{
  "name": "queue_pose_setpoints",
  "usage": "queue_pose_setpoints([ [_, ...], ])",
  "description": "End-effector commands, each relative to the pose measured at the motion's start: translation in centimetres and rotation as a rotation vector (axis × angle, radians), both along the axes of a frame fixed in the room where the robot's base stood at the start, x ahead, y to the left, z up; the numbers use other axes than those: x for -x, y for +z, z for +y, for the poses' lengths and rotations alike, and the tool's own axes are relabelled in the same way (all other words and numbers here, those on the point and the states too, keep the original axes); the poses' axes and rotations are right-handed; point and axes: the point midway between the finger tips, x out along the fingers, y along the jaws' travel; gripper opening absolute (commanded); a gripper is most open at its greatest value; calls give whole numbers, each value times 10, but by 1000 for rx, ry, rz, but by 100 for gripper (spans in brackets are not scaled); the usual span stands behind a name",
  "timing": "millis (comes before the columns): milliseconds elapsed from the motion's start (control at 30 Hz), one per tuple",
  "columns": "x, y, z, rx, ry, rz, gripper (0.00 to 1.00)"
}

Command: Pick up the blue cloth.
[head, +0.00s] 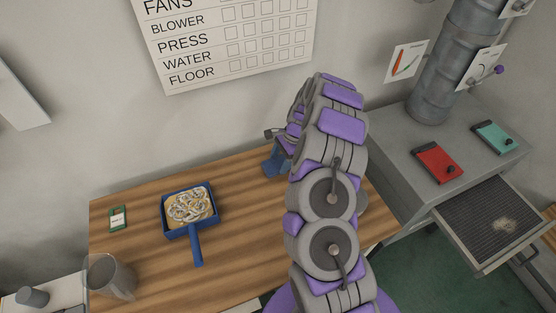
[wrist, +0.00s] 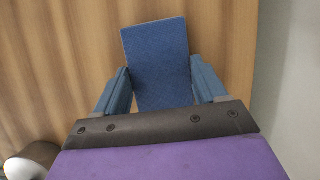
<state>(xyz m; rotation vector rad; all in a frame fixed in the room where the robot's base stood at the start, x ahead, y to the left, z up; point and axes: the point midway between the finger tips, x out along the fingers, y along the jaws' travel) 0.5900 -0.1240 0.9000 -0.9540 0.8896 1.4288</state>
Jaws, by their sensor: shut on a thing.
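The blue cloth (wrist: 157,48) is a flat, dark blue rectangle in the wrist view, against the wooden tabletop (wrist: 60,70). My gripper (wrist: 163,82) has a blue finger on each side of the cloth and is shut on it. In the head view my purple and grey arm reaches over the table's right part, and a blue piece (head: 275,165) shows at its far end near the wall. I cannot tell there what is cloth and what is finger. Whether the cloth touches the table is not clear.
A blue dustpan (head: 197,230) holding pale curled scraps lies on the table (head: 140,250). A small green-edged card (head: 118,218) and a clear cup (head: 109,279) are at left. A grey cabinet (head: 395,165) with red and teal cards and an open mesh drawer (head: 490,235) stands right.

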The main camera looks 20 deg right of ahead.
Motion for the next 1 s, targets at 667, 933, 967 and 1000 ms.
queue_pose_setpoints([
  [667, 65, 38, -12, -3, -4, 2, 42],
  [933, 118, 42, -22, -3, -6, 4, 42],
  [967, 123, 43, -23, -2, -6, 4, 42],
  [1000, 128, 43, -24, -1, -5, 3, 42],
])
